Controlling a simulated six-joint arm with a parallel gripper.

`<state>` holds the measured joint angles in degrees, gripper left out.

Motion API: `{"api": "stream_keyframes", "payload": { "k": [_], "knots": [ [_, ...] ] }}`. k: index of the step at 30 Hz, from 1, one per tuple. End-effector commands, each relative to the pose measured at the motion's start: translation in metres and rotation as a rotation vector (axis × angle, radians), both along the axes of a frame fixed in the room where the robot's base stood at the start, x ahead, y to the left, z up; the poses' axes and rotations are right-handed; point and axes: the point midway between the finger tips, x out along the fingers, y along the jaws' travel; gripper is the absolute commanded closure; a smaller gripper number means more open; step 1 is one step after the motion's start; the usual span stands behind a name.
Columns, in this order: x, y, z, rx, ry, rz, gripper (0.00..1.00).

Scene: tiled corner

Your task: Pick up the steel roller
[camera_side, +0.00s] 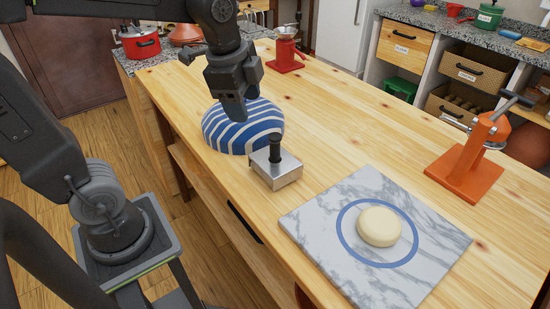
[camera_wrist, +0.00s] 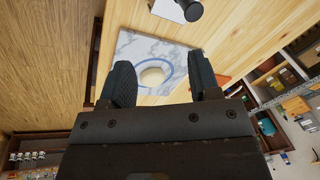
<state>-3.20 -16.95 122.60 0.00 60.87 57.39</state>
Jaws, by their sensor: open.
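The steel piece with an upright black handle (camera_side: 275,168) stands on the wooden table; it is the only thing here that fits the steel roller, though it looks more like a block. In the wrist view it shows at the top edge (camera_wrist: 168,9), partly cut off. My gripper (camera_side: 237,112) is above and behind it, in front of or over a blue-and-white striped dome (camera_side: 222,138); I cannot tell if they touch. In the wrist view my gripper's fingers (camera_wrist: 163,78) are apart with nothing held between them.
A marble board (camera_side: 330,225) with a blue ring and a pale dough disc (camera_side: 379,226) lies at the front. An orange clamp press (camera_side: 468,165) stands at right, a red device (camera_side: 286,55) at the back. The table (camera_side: 350,110) is clear between them.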

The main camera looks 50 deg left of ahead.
Motion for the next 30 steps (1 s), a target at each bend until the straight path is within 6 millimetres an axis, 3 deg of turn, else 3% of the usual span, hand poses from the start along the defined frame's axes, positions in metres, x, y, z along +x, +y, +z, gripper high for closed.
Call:
{"api": "stream_keyframes", "payload": {
  "k": [6,12,19,30],
  "knots": [
    [0.053,0.014,-0.015,0.077,0.144,-0.494,0.43],
    [0.081,0.022,-0.028,0.090,0.211,-0.796,0.43],
    [0.087,0.025,-0.045,0.090,0.229,-0.885,0.43],
    [0.087,0.024,-0.109,0.090,0.229,-0.883,0.43]
  ]
}}
